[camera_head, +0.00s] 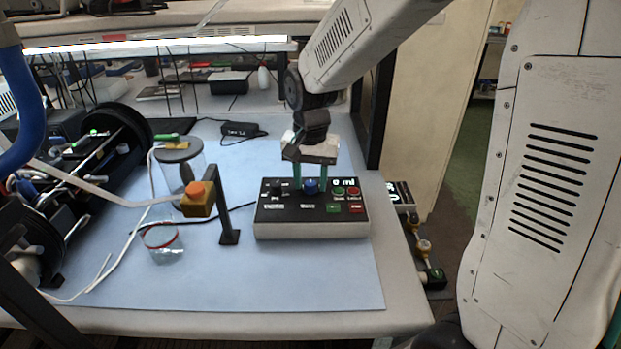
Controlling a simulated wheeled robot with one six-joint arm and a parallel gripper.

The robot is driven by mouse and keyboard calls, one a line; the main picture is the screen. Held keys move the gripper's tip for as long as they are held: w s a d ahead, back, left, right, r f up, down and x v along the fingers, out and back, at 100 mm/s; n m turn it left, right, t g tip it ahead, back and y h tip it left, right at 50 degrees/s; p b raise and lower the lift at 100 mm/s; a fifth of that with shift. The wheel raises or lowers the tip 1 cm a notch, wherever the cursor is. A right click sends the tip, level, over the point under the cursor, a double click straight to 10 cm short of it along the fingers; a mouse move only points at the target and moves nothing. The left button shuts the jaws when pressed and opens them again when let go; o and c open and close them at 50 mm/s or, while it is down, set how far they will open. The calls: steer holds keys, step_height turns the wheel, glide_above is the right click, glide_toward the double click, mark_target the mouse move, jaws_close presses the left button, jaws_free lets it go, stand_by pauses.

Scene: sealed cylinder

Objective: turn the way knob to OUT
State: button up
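A control box (263,225) with a black top face stands on the blue mat. It carries a blue knob (311,187) near its middle and a black knob (276,188) at its left. The labels are too small to read, so I cannot tell for sure which is the way knob or where it points. My gripper (310,183) points down over the box. Its two teal fingers stand apart, one on each side of the blue knob. I cannot tell whether they touch it.
A small display reading about "0 ml" (344,182) and several red and green buttons sit right of the gripper. A black post with an orange-topped yellow block (198,198) stands left of the box. A clear cup (162,245) and cables lie farther left. The front mat (290,285) is clear.

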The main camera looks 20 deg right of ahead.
steer(key=c, duration=0.7)
steer(key=shift+n, duration=0.3)
steer(key=n, duration=0.9)
steer(key=shift+n, duration=0.4)
steer(key=shift+d+n, duration=0.1)
steer(key=shift+n, duration=1.7)
steer(key=o, duration=1)
